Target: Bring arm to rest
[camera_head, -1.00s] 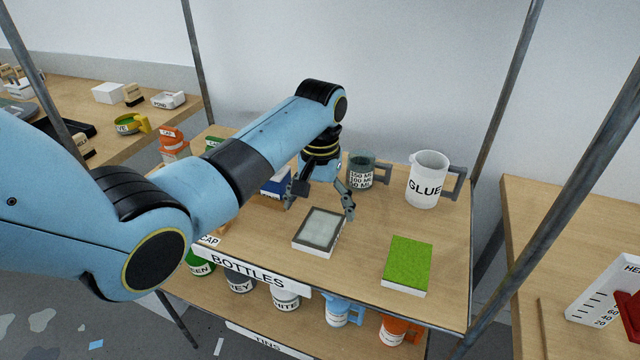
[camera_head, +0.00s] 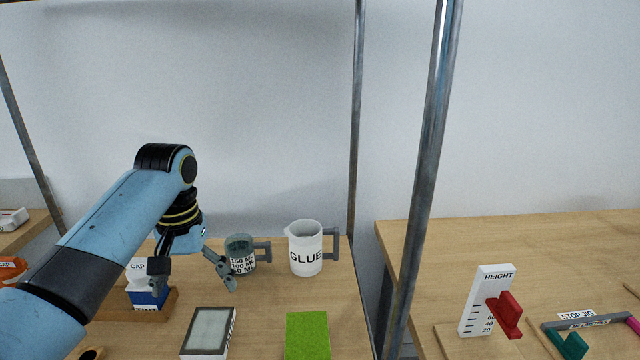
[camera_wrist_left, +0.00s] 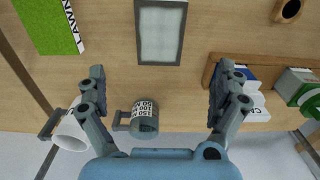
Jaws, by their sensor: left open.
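My left arm comes in from the left in the head view. Its gripper (camera_head: 192,281) hangs fingers down over the wooden shelf, open and empty. In the left wrist view the two fingers (camera_wrist_left: 158,95) are spread wide with nothing between their tips. A grey-topped white box (camera_head: 208,331) lies in front of the gripper; it also shows in the left wrist view (camera_wrist_left: 161,33). A measuring mug (camera_head: 240,256) stands just right of the gripper, apart from the fingers as far as I can tell. My right gripper is not in view.
A white GLUE jug (camera_head: 305,249) and a green lawn block (camera_head: 307,335) stand on the shelf's right. A blue and white box (camera_head: 147,296) sits in a wooden holder by the gripper. Metal posts (camera_head: 424,180) rise at the right, before a table with a height gauge (camera_head: 487,301).

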